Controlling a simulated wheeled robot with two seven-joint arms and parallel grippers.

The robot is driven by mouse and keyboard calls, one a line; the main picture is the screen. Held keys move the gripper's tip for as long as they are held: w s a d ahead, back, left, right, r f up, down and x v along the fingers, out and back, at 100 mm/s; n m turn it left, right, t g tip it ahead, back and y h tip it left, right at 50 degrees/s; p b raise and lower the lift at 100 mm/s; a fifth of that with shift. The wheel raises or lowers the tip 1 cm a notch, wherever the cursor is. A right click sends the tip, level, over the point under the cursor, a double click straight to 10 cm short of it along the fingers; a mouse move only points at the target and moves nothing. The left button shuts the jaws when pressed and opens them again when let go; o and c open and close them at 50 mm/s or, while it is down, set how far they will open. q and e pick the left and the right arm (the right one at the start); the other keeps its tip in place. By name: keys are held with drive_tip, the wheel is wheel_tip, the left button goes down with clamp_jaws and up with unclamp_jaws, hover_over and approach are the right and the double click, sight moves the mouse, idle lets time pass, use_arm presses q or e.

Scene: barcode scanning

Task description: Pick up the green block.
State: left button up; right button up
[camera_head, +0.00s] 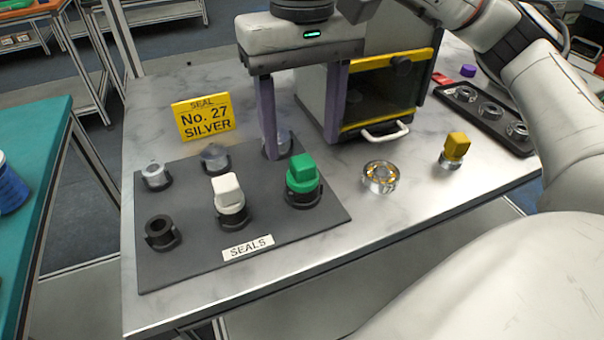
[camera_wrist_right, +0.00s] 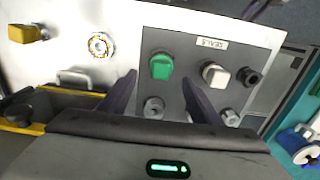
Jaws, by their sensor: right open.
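The green block (camera_head: 302,168) stands upright in a black holder at the right side of the dark seals board (camera_head: 185,268). It also shows in the right wrist view (camera_wrist_right: 161,66), between and just beyond the fingertips. My right gripper (camera_head: 301,151) is open and empty, with its purple fingers pointing down over the board's back right part. In the head view it appears above and behind the green block, apart from it. A silver piece (camera_head: 284,143) in a holder is partly hidden behind one finger. My left gripper is not in view.
A white block (camera_head: 228,190) stands left of the green one, and an empty black holder (camera_head: 161,232) is farther left. A machine with a yellow-framed door (camera_head: 385,90) stands behind. A bearing ring (camera_head: 380,177) and a yellow-topped piece (camera_head: 455,147) lie to the right.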

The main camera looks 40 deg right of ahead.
sight(302, 159)
wheel_tip(302, 159, down, 5)
drive_tip(key=shift+a+f+b, duration=0.1)
drive_tip(key=shift+f+b, duration=0.05)
drive_tip(key=shift+b, duration=0.65)
drive_tip(key=c, duration=1.1)
